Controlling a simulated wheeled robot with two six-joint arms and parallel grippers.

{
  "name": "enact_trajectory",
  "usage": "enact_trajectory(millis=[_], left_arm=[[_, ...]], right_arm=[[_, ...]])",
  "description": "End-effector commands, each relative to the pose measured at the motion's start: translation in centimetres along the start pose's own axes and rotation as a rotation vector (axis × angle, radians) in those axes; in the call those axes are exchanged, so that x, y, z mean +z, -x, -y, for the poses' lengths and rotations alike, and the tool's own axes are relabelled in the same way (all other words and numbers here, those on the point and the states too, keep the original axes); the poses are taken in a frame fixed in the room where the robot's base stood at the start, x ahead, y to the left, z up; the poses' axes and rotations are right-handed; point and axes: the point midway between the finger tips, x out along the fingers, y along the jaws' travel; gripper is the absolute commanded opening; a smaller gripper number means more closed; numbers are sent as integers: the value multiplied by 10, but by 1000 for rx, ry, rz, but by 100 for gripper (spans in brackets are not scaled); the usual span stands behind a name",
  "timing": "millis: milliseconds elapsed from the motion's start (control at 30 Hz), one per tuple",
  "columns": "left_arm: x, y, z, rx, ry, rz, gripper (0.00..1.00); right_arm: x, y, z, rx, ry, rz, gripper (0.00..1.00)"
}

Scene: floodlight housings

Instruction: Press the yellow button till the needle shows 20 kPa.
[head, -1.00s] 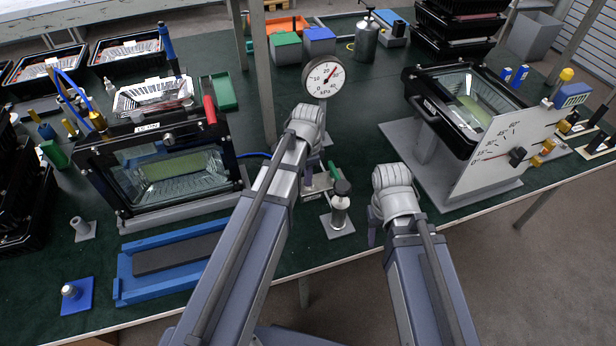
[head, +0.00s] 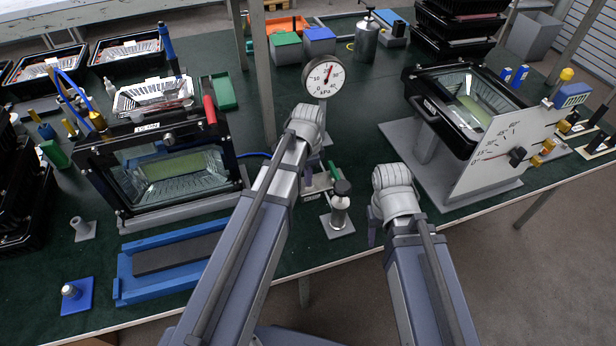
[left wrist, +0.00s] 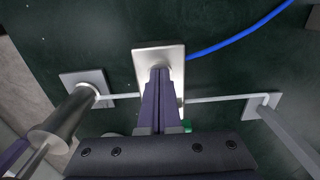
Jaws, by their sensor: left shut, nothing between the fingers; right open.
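The round pressure gauge (head: 323,78) stands upright behind my left arm, its dial marked in kPa. Its red needle points up and slightly right, near the 20 mark and seemingly a little past it. My left gripper (left wrist: 160,72) is shut and empty, its fingertips over a pale metal block (left wrist: 150,54). No yellow button shows there; the fingers cover part of the block, and contact cannot be told. In the head view my left arm hides most of the block. My right gripper (head: 373,226) is open and empty near the table's front edge.
A dark-capped metal cylinder (head: 340,205) on a small plate stands between my arms. A glass-fronted housing (head: 165,175) is left, another housing (head: 465,100) with a white dial board (head: 490,150) right. A blue hose (left wrist: 240,36) runs near the block.

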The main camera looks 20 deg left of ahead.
Motion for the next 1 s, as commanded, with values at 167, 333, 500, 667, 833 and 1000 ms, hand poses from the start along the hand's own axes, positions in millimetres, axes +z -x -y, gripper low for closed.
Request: enact_trajectory(millis=[167,333,500,667,833,1000], left_arm=[[1,-4,-7,15,-2,2,0],[1,-4,-7,15,-2,2,0],[1,-3,-7,15,-2,2,0],[0,3,-8,14,-2,2,0],[-2,18,-10,11,-2,1,0],[-6,42,-11,3,0,-1,0]], right_arm=[[0,-4,0,0,0,0,50],[0,-4,0,0,0,0,50],[0,-3,0,0,0,0,50],[0,2,0,0,0,0,50],[1,18,-2,0,0,0,50],[2,41,-4,0,0,0,50]])
